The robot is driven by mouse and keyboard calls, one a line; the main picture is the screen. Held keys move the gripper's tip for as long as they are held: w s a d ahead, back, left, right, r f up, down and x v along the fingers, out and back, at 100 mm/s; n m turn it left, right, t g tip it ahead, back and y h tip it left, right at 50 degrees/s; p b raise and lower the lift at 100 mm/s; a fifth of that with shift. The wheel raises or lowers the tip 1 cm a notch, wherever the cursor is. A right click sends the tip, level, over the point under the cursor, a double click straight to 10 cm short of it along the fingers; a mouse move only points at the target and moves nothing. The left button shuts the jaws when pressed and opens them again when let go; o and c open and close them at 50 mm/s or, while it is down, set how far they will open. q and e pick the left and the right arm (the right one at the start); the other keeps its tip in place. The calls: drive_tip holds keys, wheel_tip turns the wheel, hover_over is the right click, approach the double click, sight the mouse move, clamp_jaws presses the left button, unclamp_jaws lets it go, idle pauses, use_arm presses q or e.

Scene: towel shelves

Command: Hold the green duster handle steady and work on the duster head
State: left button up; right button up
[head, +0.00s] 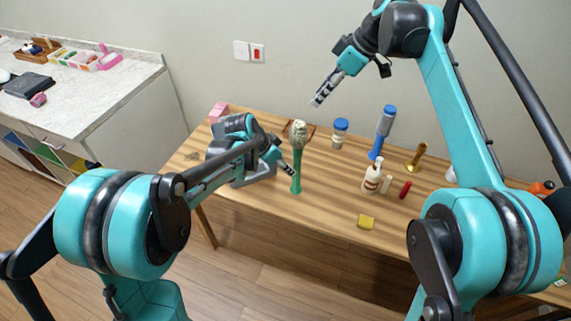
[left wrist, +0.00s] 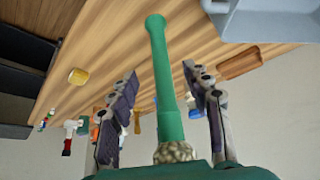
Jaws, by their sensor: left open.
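The green duster handle (head: 296,182) stands upright on the wooden table, with the pale speckled duster head (head: 299,133) at its top. My left gripper (head: 287,166) is beside the handle from the left. In the left wrist view, the green handle (left wrist: 165,80) passes between the two spread fingers of the left gripper (left wrist: 160,72), with a gap on each side. Part of the speckled head (left wrist: 175,152) shows at the bottom there. My right gripper (head: 321,96) is raised in the air, up and right of the duster head, and looks empty; its finger gap is unclear.
Right of the duster on the table (head: 262,196) are a blue-capped jar (head: 340,133), a blue-handled brush (head: 383,130), a white bottle (head: 372,179), a red item (head: 405,189) and a yellow sponge (head: 366,222). A grey tray lies behind my left arm.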

use_arm(q)
drive_tip(key=f, duration=0.1)
hover_over(294, 188)
drive_tip(key=f, duration=0.6)
drive_tip(key=shift+w+f, duration=0.3)
drive_tip(key=shift+w, duration=0.1)
clamp_jaws()
use_arm(e)
drive_tip(key=o, duration=0.6)
drive_tip(key=shift+a+f, duration=0.1)
drive_tip(key=shift+o, duration=1.3)
drive_tip(key=a+f+n+h, duration=0.1)
drive_tip(key=f+n, duration=0.1)
drive_tip(key=w+a+f+n+g+h, duration=0.1)
drive_tip(key=a+f+n+h, duration=0.1)
drive_tip(key=n, duration=0.1)
drive_tip(key=a+f+n+h, duration=0.2)
drive_tip(key=shift+w+a+g, duration=0.1)
drive_tip(key=shift+w+g, duration=0.2)
drive_tip(key=shift+g, duration=0.1)
drive_tip(key=shift+w+f+n+h, duration=0.1)
drive_tip(key=shift+f+n+h, duration=0.1)
drive_tip(key=shift+n+h, duration=0.15)
wheel_tip(294, 188, down, 12)
drive_tip(key=shift+r, duration=0.1)
